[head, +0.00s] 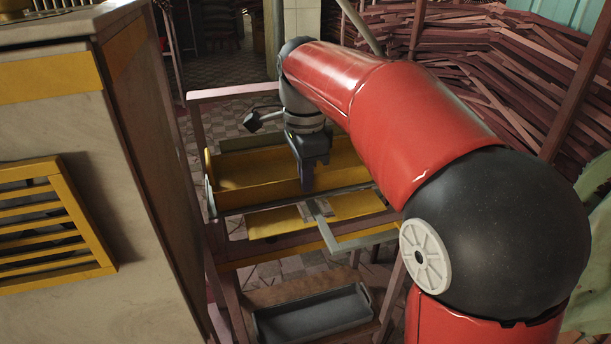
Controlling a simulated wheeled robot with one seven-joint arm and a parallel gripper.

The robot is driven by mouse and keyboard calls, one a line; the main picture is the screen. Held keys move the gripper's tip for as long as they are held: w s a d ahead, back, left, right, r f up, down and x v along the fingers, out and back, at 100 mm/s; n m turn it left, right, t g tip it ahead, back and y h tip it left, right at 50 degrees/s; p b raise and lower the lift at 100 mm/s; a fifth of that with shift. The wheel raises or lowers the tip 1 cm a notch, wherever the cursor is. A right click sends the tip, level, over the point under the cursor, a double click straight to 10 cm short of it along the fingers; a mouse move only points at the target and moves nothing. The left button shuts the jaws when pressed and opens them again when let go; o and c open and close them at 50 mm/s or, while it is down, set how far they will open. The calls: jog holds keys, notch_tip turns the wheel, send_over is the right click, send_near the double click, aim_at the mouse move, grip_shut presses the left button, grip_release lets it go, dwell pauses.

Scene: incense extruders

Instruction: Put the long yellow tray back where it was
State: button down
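The long yellow tray (246,172) lies crosswise in the middle of the head view, on a pinkish rack (233,97). Its left end and much of its inside show; its right end is hidden behind my red arm. My gripper (307,186) points down and overlaps the tray's middle, near its front side. The dark fingers are seen edge-on, so I cannot tell whether they are apart, shut, or touching the tray wall.
A grey metal bar frame (340,241) and yellow flat pieces (275,223) sit in front of the tray. A dark grey tray (315,312) lies lower down. A large cabinet-like machine (140,130) stands close at left. Bundles of reddish sticks (500,75) fill the back right.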

jog(key=c, duration=1.7)
grip_release()
jog(key=shift+f, duration=0.1)
notch_tip(320, 180, up, 12)
jog(key=p, duration=0.3)
jog(key=s+d+f+n+t+y, duration=0.1)
jog(key=s+d+f+n+t, duration=0.15)
jog(key=s+d+n, duration=0.5)
jog(key=s+d+f+n+t, duration=0.1)
jog(key=s+d+f+n, duration=0.1)
jog(key=s+f, duration=0.2)
jog(key=s+d+f+n+t, duration=0.1)
jog(key=s+d+f+n, duration=0.1)
jog(key=s+f+n, duration=0.1)
jog(key=s+d+f+n+t, duration=0.1)
jog(key=s+d+f+n, duration=0.1)
jog(key=s+f, duration=0.3)
jog(key=shift+s+d+f+h, duration=0.1)
jog(key=shift+s+f+h, duration=0.1)
jog(key=shift+f, duration=0.2)
jog(key=shift+s+d+f+h, duration=0.1)
jog(key=shift+s+f+h, duration=0.1)
jog(key=shift+f, duration=0.2)
